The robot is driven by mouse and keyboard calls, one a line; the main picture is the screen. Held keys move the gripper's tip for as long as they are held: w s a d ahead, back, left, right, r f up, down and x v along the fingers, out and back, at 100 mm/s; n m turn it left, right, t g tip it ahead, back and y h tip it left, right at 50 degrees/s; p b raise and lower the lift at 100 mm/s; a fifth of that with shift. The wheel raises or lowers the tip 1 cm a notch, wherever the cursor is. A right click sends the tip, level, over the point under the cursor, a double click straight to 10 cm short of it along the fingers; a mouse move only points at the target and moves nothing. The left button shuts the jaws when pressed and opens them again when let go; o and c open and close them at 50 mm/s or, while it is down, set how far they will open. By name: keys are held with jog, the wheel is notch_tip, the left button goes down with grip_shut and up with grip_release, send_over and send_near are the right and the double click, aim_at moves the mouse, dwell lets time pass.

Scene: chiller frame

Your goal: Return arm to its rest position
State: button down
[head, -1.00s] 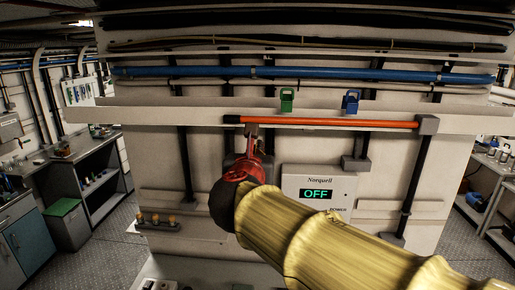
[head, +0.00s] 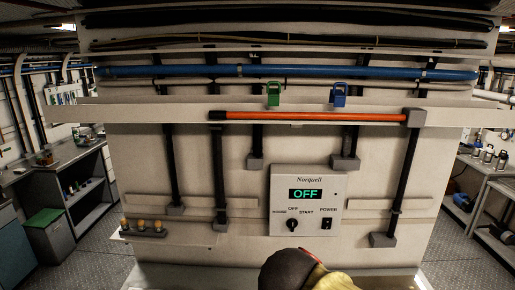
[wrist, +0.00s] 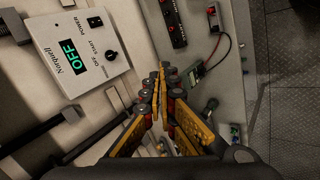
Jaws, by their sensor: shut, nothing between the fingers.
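My arm shows only at the bottom edge of the head view, as a dark rounded wrist part and a bit of yellow sleeve. My gripper is out of sight there. In the wrist view my gripper (wrist: 160,75) has its yellow and red fingers together at the tips, with nothing held. The fingers are apart from the white control box (wrist: 82,50), which lies to their upper left. In the head view the control box (head: 309,222) reads OFF in green and has a dark knob and a power switch.
An orange bar (head: 315,116) runs across the frame, with a green clip (head: 273,94) and a blue clip (head: 339,94) above it. A small rack (head: 143,228) sits lower left. Benches stand at both sides. The wrist view shows a circuit board (wrist: 190,75) beyond the fingers.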

jog(key=s+d+f+m+g+b, duration=0.1)
jog(key=s+d+f+m+b, duration=0.4)
jog(key=f, duration=0.5)
jog(key=s+d+f+m+g+y+b, duration=0.1)
jog(key=s+d+f+m+b, duration=0.5)
jog(key=s+f+m+b, duration=0.2)
notch_tip(320, 180, down, 2)
jog(key=shift+s+d+f+m+y, duration=0.15)
jog(key=shift+s+m+y, duration=0.2)
jog(key=shift+s, duration=0.35)
